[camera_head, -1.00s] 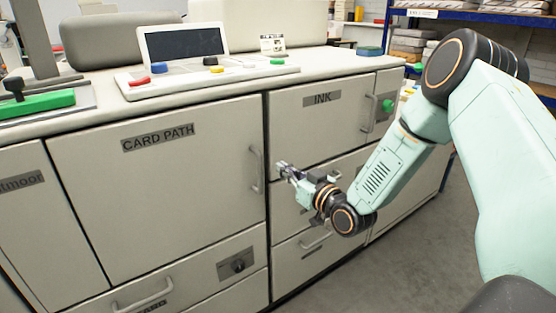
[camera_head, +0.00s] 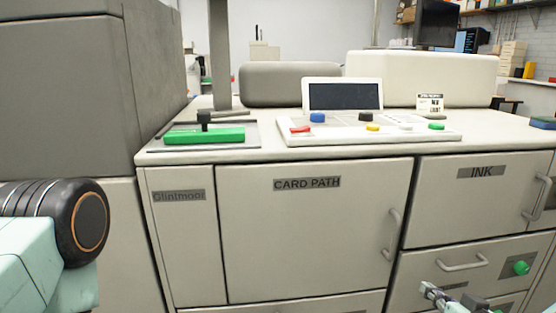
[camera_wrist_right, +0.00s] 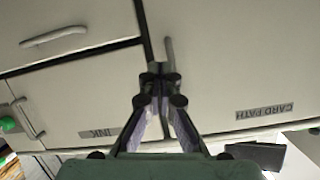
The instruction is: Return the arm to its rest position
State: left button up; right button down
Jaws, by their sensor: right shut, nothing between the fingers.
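My right gripper (camera_head: 430,290) shows at the bottom right of the head view, in front of the drawer fronts below the INK door (camera_head: 480,205). Its fingers also show in the right wrist view (camera_wrist_right: 157,75), shut together with nothing between them. Behind them in that view are the CARD PATH door (camera_wrist_right: 245,70) and a door handle (camera_wrist_right: 169,55). The fingers appear apart from the cabinet, but the exact gap cannot be told. Part of my left arm (camera_head: 50,225) shows at the left edge of the head view; its gripper is out of view.
The CARD PATH door (camera_head: 310,235) looks closed. The cabinet top carries a control panel (camera_head: 375,133) with coloured buttons, a screen (camera_head: 345,96) and a green bar with a black knob (camera_head: 205,135). A tall grey housing (camera_head: 70,90) stands at the left.

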jog(key=s+a+f+g, duration=0.8)
jog(key=s+f, duration=0.4)
jog(key=s, duration=0.1)
jog(key=s+a+f+g, duration=0.2)
jog(key=s+f+g, duration=0.1)
jog(key=s, duration=0.7)
jog(key=s+a+f+n+g+h, duration=0.1)
jog(key=s+a+f+g, duration=0.1)
jog(key=s, duration=0.8)
jog(key=shift+s+f+g, duration=0.2)
jog(key=shift+f+g, duration=0.2)
jog(key=shift+g, duration=0.3)
